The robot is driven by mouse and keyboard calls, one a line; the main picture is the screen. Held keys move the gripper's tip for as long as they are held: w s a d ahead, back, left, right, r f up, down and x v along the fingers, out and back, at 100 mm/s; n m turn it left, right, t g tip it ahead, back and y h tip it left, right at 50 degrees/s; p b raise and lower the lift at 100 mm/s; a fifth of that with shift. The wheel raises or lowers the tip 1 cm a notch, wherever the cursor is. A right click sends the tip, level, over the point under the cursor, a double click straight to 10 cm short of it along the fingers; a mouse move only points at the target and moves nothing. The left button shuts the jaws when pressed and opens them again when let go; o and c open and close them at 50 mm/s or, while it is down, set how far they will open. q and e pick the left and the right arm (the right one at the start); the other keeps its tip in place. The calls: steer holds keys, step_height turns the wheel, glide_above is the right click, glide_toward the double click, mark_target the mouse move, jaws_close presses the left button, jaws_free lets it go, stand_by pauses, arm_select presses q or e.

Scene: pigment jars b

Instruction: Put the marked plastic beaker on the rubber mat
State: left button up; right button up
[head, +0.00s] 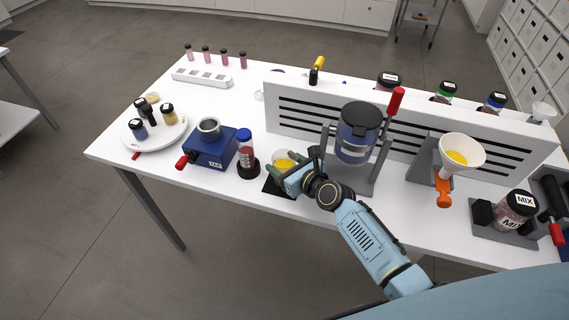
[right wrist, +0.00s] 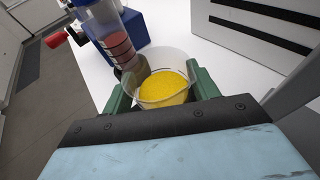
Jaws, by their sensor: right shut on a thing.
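A clear plastic beaker (head: 283,159) with yellow powder in it is near the front edge of the table in the head view. It also shows in the right wrist view (right wrist: 163,90), between the green fingers. My right gripper (head: 290,176) is shut on the beaker and hides its lower part in the head view. The black rubber mat (head: 270,187) lies at the front edge, partly hidden by the gripper. I cannot tell whether the beaker touches the mat or is above it. My left gripper is not in view.
A blue-capped tube with red contents (head: 245,152) stands left of the beaker, close to it. Left of that are a blue device (head: 211,150) and a white round tray (head: 170,140). A slotted white panel (head: 300,117) and a framed dark-lidded jar (head: 356,145) stand behind and right.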

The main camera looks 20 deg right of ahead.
steer(key=o, duration=1.1)
steer(key=shift+f, duration=0.1)
steer(key=shift+r, duration=0.2)
steer(key=p+v, duration=0.2)
steer(key=v, duration=1)
